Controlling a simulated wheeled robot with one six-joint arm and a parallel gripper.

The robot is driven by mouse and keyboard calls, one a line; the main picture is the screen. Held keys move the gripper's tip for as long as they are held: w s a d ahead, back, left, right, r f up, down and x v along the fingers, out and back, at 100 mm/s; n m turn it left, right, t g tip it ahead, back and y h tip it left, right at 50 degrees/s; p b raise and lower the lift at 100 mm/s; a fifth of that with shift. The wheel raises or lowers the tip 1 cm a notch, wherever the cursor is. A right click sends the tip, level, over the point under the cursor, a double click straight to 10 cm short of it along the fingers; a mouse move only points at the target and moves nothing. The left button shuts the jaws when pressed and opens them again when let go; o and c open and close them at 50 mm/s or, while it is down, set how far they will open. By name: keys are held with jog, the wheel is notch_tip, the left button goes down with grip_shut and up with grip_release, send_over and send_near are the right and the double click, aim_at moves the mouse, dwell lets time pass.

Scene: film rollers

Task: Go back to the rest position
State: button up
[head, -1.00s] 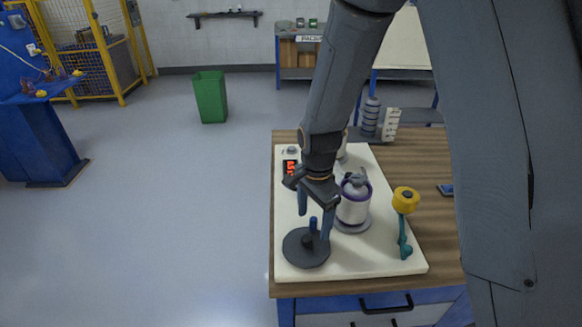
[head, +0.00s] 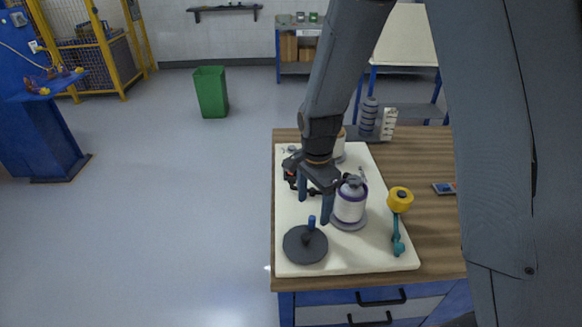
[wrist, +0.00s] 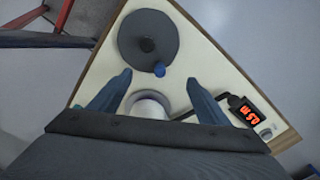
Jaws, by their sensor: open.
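My gripper (head: 314,206) is open and empty, pointing down above the cream board on the table. Its two blue fingers show apart in the wrist view (wrist: 160,88). Below and in front of it is a dark round disc (head: 305,245) with an upright blue peg, lying flat on the board; it also shows in the wrist view (wrist: 135,55). The fingers are clear of the peg. A white and purple canister (head: 349,203) stands on a grey base just right of the gripper. The gripper partly hides the device behind it.
The cream board (head: 340,262) lies on a wooden table (head: 425,160). A yellow-topped teal tool (head: 399,205) lies at its right. A red digital display (wrist: 248,117) sits on the board. Grey stacked rollers (head: 368,115) stand behind. A green bin (head: 210,92) is on the open floor.

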jog(key=s+d+r+n+t+b, duration=0.1)
jog(key=s+d+r+n+b, duration=0.3)
jog(key=s+d+n, duration=0.6)
jog(key=shift+s+d+r+n+b, duration=0.25)
jog(key=shift+d+n+b, duration=0.25)
jog(key=shift+n+b, duration=0.65)
dwell(1.4)
